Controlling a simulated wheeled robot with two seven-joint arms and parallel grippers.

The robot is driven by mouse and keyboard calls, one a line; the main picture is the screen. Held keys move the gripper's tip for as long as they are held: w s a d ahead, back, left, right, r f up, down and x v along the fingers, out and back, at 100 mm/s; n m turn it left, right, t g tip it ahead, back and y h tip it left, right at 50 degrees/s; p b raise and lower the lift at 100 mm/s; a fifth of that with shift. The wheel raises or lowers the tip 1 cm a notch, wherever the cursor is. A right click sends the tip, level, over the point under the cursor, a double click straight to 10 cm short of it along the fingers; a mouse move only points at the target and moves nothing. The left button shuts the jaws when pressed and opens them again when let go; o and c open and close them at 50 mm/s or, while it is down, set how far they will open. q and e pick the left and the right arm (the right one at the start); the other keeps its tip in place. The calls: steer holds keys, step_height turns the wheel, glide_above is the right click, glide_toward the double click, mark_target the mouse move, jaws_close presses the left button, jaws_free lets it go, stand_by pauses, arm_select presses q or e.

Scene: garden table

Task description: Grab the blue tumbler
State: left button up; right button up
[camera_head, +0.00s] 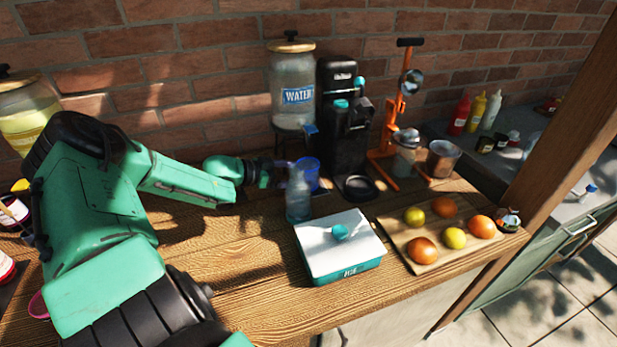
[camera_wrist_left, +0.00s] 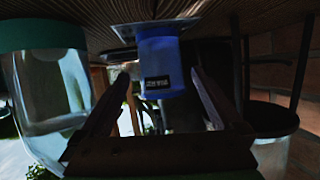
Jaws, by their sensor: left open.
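My left gripper (camera_head: 279,170) reaches in from the left at table height, just left of the tumbler. In the left wrist view, which appears upside down, the tumbler (camera_wrist_left: 160,62) with a dark label is ahead between the two fingers of the open left gripper (camera_wrist_left: 163,92). No finger clearly touches it; how deep it sits between them is hard to tell. My right gripper is not in view.
The clear bottle (camera_head: 298,199) stands close in front of the tumbler; a water dispenser (camera_head: 293,78) and black coffee machine (camera_head: 343,130) stand behind. A white and teal box (camera_head: 325,250) and a fruit board (camera_head: 420,262) lie to the right. Bare wood is in front of the arm.

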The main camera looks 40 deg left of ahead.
mark_target(308, 177)
arm_select(q)
steer(key=shift+w+d+f, duration=0.15)
steer(key=shift+w+f, duration=0.1)
steer(key=shift+w, duration=0.15)
steer(key=w+f+b, duration=0.2)
steer(key=w+b, duration=0.1)
steer(key=shift+d+f+b, duration=0.3)
steer(key=shift+d, duration=0.05)
steer(key=shift+w, duration=0.3)
steer(key=shift+w+d+r, duration=0.1)
steer(key=shift+w+r, duration=0.05)
steer(key=shift+w, duration=0.05)
steer(key=shift+r, duration=0.2)
steer(key=shift+s, duration=0.1)
steer(key=c, duration=1.5)
steer(key=shift+o, duration=0.2)
steer(key=shift+r, duration=0.15)
